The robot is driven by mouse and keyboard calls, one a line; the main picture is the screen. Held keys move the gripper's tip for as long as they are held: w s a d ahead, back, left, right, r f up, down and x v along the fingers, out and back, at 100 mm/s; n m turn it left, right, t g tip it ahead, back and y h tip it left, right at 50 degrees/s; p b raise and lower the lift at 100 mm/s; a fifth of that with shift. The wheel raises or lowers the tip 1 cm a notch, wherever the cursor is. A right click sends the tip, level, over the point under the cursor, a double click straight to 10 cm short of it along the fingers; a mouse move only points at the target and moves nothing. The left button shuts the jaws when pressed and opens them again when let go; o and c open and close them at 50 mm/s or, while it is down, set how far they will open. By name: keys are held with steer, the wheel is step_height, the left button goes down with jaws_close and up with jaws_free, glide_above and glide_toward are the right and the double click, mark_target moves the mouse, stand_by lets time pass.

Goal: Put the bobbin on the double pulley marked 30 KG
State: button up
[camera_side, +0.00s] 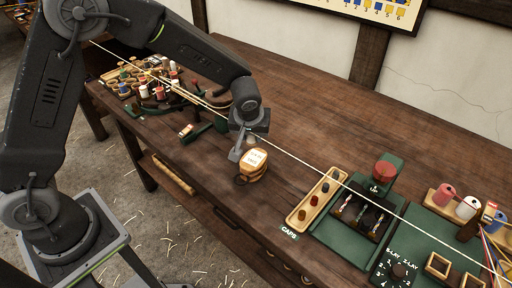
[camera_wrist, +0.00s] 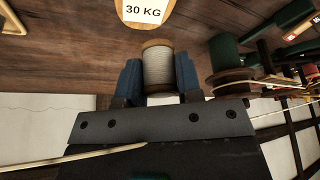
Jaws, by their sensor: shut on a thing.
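The bobbin (camera_wrist: 158,68), wound with pale grey thread between wooden ends, is between the blue-padded fingers of my gripper (camera_wrist: 159,78) in the wrist view. My gripper (camera_side: 243,148) is shut on it. The double pulley (camera_wrist: 145,24) has a white label reading 30 KG and lies just beyond the bobbin at the top of the wrist view, partly cut off. In the side view the wooden pulley (camera_side: 253,172) sits near the bench's front edge, right below my gripper. Whether bobbin and pulley touch, I cannot tell.
A taut rope (camera_side: 310,165) runs across the bench near my gripper. A wooden tray of caps (camera_side: 316,200) and a green machine (camera_side: 352,222) stand to the right. Several spools and tools (camera_side: 150,88) crowd the left. The bench behind the pulley is clear.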

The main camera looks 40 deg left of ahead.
mark_target(257, 153)
steer(key=shift+w+d+f, duration=0.2)
steer(key=shift+d+f, duration=0.2)
steer(key=shift+d, duration=0.25)
steer(key=shift+f, duration=2)
steer(key=o, duration=0.9)
steer(key=shift+f, duration=0.15)
steer(key=v, duration=1.2)
steer(key=shift+s+r, duration=0.1)
steer(key=shift+r, duration=0.1)
